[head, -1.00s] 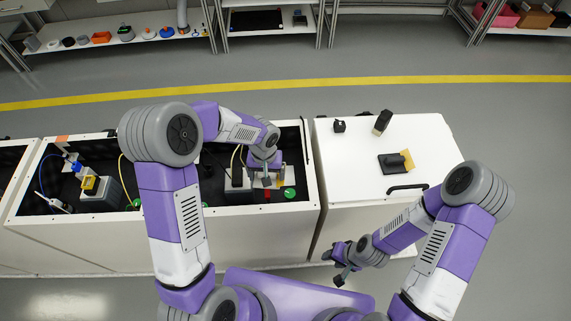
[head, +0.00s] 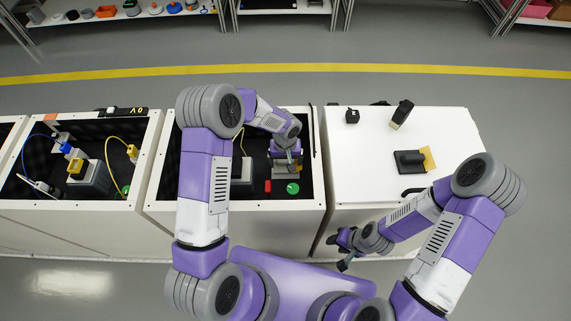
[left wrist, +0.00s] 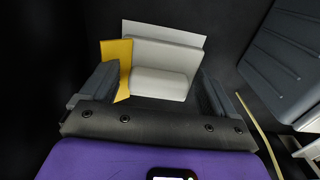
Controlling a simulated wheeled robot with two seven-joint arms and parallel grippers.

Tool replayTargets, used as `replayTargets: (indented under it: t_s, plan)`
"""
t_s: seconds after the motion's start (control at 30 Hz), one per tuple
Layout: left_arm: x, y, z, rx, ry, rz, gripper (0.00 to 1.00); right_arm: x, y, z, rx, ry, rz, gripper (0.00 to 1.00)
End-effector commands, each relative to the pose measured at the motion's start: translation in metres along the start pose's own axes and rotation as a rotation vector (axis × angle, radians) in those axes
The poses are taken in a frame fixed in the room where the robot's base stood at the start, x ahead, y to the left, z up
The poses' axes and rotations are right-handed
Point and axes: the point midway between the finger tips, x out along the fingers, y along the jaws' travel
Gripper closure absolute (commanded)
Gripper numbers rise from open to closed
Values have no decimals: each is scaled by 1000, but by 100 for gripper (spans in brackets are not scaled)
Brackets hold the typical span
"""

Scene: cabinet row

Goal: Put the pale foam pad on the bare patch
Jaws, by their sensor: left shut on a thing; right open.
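The pale foam pad (left wrist: 158,84) has a raised grip bar and sits between the two fingers of my left gripper (left wrist: 158,88) in the left wrist view. A yellow tab (left wrist: 118,64) sticks out at its left. A flat light-grey sheet (left wrist: 165,31), probably the bare patch, shows behind and beyond the pad; I cannot tell whether they touch. In the head view my left gripper (head: 288,163) is low in the middle open bay and hides most of the pad. My right gripper (head: 343,250) is open and empty in front of the white cabinet.
A green button (head: 293,188) and a red block (head: 267,186) are close to my left gripper. A dark pad (head: 408,160) with a yellow tab lies on the white cabinet top (head: 365,190). A yellow cable (left wrist: 258,135) runs nearby.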

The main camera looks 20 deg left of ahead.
Motion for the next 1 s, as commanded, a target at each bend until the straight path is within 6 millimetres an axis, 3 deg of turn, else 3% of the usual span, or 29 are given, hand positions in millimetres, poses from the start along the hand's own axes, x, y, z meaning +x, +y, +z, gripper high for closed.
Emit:
replayTargets:
  t_s: [0.1,0.47,0.5,0.57,0.87,1.0]
  plan:
    - [17,0,0,-1,-1,1,44,6,2,0,0,0,0,57]
    - [20,0,0,-1,-1,1,44,9,3,0,0,0,0,57]
    - [20,0,0,-1,-1,1,8,9,3,0,0,0,0,57]
    - [20,0,0,0,-1,1,0,8,3,0,0,0,0,57]
    - [16,0,0,0,-1,0,0,5,2,0,0,0,0,57]
    - [-3,0,0,0,2,0,0,-2,-1,0,0,0,0,57]
